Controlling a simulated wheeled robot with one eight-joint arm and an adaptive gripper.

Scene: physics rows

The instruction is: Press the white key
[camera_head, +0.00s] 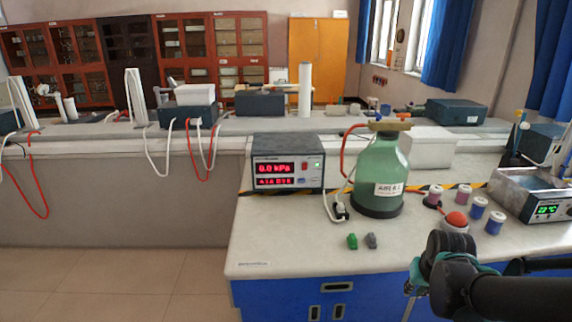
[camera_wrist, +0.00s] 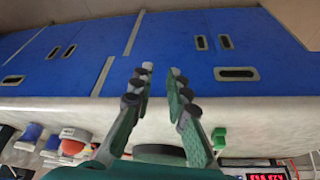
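The pressure meter (camera_head: 288,163) is a dark-cased box with a pale front on the lab bench. It shows red digits reading 0.0 kPa and a lower red line. Small controls sit at the right of its front; a small pale key (camera_head: 303,180) seems to lie beside the lower display, too small to tell its colour surely. In the wrist view only a strip of the meter's red display (camera_wrist: 266,177) shows at the bottom edge. My gripper (camera_wrist: 160,72) has its two green fingers apart with nothing between them. It is in front of the bench, right of the meter and apart from it.
A green glass bottle (camera_head: 380,172) with tubing stands right of the meter. A green piece (camera_head: 352,241) and a grey piece (camera_head: 372,240) lie near the front. Several capped jars and a heated bath (camera_head: 537,195) stand at right. The bench's front-left top is clear.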

